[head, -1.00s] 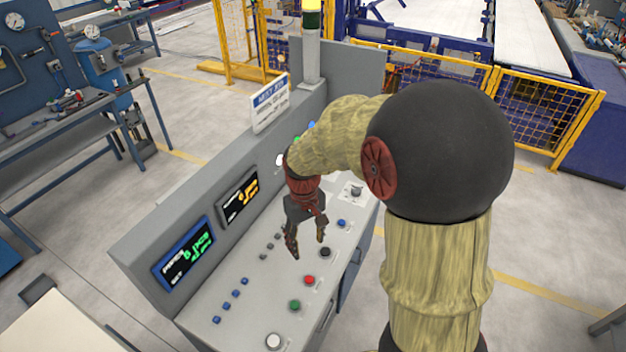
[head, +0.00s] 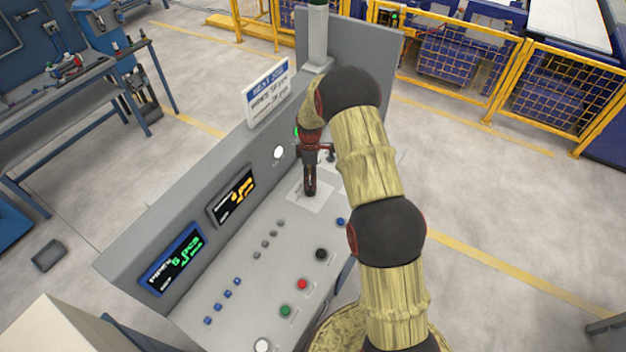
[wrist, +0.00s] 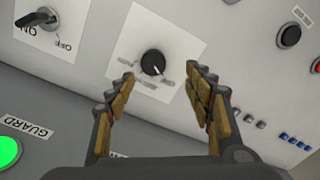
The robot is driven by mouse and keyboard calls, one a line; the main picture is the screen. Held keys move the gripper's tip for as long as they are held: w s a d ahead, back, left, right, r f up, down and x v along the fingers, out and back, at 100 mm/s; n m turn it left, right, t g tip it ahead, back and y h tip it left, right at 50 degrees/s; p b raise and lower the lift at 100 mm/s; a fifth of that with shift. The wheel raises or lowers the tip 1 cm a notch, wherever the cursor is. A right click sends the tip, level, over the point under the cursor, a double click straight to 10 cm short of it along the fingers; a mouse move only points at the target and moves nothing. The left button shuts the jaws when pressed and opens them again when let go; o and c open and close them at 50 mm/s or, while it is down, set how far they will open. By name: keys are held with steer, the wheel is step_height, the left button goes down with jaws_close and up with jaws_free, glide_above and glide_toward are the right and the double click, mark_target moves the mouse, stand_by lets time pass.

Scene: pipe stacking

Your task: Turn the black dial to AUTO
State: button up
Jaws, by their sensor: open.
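The black dial (wrist: 153,63) sits on a white label plate (wrist: 160,42) in the wrist view. It is round, with a small light pointer mark toward its lower right. The label words around it are too small to read, so I cannot tell which is AUTO. My gripper (wrist: 160,76) is open and empty, with its fingertips on either side of the dial's place in the picture; I cannot tell the gap to the panel. In the head view my gripper (head: 310,192) hangs over the same plate (head: 322,196) and hides the dial.
An ON/OFF switch with a black lever (wrist: 38,19) is beside the dial. A lit green GUARD light (wrist: 9,151) is on the upright face. Black (head: 321,254), red (head: 302,284) and green (head: 286,311) buttons run along the console's near side. Displays line the back panel.

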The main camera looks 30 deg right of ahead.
steer(key=shift+w+d+r+n, duration=0.1)
steer(key=shift+w+d+n, duration=0.05)
steer(key=shift+w+n, duration=0.3)
steer(key=shift+n, duration=0.95)
steer(key=shift+f+p, duration=0.55)
steer(key=shift+f, duration=3.35)
steer(key=shift+c, duration=0.8)
steer(key=c, duration=1)
